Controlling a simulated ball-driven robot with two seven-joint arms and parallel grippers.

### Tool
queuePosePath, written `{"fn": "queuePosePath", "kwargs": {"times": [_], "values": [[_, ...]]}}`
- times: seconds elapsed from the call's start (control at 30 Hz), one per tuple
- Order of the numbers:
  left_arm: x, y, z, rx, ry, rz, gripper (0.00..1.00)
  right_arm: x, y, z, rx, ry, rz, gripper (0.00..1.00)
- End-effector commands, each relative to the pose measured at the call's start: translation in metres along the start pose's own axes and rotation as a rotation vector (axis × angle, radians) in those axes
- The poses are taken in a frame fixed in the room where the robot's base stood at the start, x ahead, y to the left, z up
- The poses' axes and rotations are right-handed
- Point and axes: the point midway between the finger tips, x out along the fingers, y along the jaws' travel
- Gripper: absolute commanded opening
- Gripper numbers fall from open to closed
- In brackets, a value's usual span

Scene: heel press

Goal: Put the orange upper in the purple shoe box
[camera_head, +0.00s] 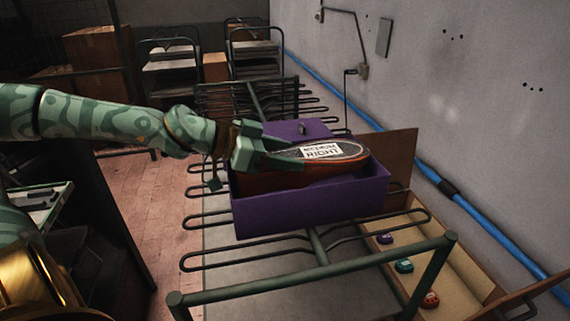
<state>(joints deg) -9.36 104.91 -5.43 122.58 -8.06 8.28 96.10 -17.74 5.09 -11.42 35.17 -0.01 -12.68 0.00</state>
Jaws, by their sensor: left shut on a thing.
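The purple shoe box (312,209) stands open on a metal rack, with a purple panel and a tab (303,128) at its back. The orange upper (282,178) lies lengthwise at the box's opening, its lower part hidden behind the front wall. A dark sole with a white label reading RIGHT (321,150) faces up on it. My left gripper (264,152) comes in from the left and is shut on the upper's left end. I cannot tell whether the upper touches the box floor. My right gripper does not show.
The green rack rail (330,269) runs in front of the box. A cardboard box (460,262) with small coloured items stands at the right, below a blue wall pipe (425,170). Carts (256,50) stand at the back. Brick floor shows at the left.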

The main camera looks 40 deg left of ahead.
Motion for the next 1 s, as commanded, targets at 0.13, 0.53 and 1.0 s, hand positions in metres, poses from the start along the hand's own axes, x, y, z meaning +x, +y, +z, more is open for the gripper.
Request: {"fn": "queuePosePath", "kwargs": {"times": [0.13,0.53,1.0], "values": [[0.008,0.000,0.021,-0.001,-0.001,0.001,0.24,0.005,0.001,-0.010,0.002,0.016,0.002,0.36],[0.011,0.000,0.026,0.002,0.000,0.000,0.24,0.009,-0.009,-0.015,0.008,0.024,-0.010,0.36],[0.014,0.001,0.036,-0.004,-0.004,0.002,0.77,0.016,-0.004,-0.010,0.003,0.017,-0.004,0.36]]}}
